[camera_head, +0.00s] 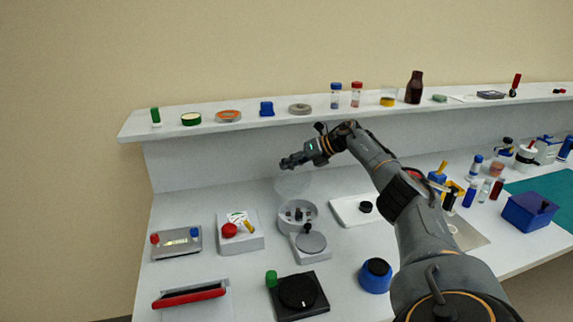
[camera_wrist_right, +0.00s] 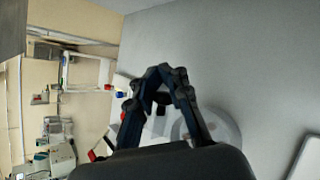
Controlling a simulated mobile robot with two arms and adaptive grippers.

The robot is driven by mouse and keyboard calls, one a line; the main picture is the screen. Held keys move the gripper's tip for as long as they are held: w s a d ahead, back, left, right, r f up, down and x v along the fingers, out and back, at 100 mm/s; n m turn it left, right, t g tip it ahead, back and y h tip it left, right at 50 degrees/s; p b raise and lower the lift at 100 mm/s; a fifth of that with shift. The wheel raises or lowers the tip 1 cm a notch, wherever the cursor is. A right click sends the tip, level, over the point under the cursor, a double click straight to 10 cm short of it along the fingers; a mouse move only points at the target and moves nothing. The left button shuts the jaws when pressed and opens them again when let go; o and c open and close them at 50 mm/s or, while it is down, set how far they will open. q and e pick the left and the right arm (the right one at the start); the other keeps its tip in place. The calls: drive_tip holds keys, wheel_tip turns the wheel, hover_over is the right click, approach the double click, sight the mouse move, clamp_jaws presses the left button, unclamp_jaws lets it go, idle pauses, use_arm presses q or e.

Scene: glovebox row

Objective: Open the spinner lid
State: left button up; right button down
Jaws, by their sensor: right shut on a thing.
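The spinner (camera_head: 284,224) is a grey-white round bowl in the middle of the bench, with small dark pieces inside. Its clear lid (camera_head: 292,187) is raised above the back of the bowl and tilted up, so the inside shows. My right gripper (camera_head: 284,164) is above the lid's upper part, shut on it; the exact contact is hard to see. In the right wrist view the fingers (camera_wrist_right: 163,72) come close together at the tips, and a pale see-through disc, likely the lid (camera_wrist_right: 226,126), shows beside them. My left gripper is not in view.
A white device with a grey disc (camera_head: 311,243) stands just in front of the spinner. A box with a red knob (camera_head: 229,230) is to its left, a white tray (camera_head: 350,212) to its right. A shelf (camera_head: 240,125) with small items runs behind.

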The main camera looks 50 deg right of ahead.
drive_tip(key=shift+s+d+f, duration=0.3)
drive_tip(key=shift+f, duration=0.15)
drive_tip(key=c, duration=1.3)
unclamp_jaws()
drive_tip(key=shift+d, duration=0.15)
drive_tip(key=shift+c, duration=0.2)
drive_tip(key=shift+o, duration=0.2)
drive_tip(key=shift+d+f, duration=0.1)
drive_tip(key=shift+d, duration=0.05)
drive_tip(key=shift+a, duration=0.2)
drive_tip(key=shift+d, duration=0.1)
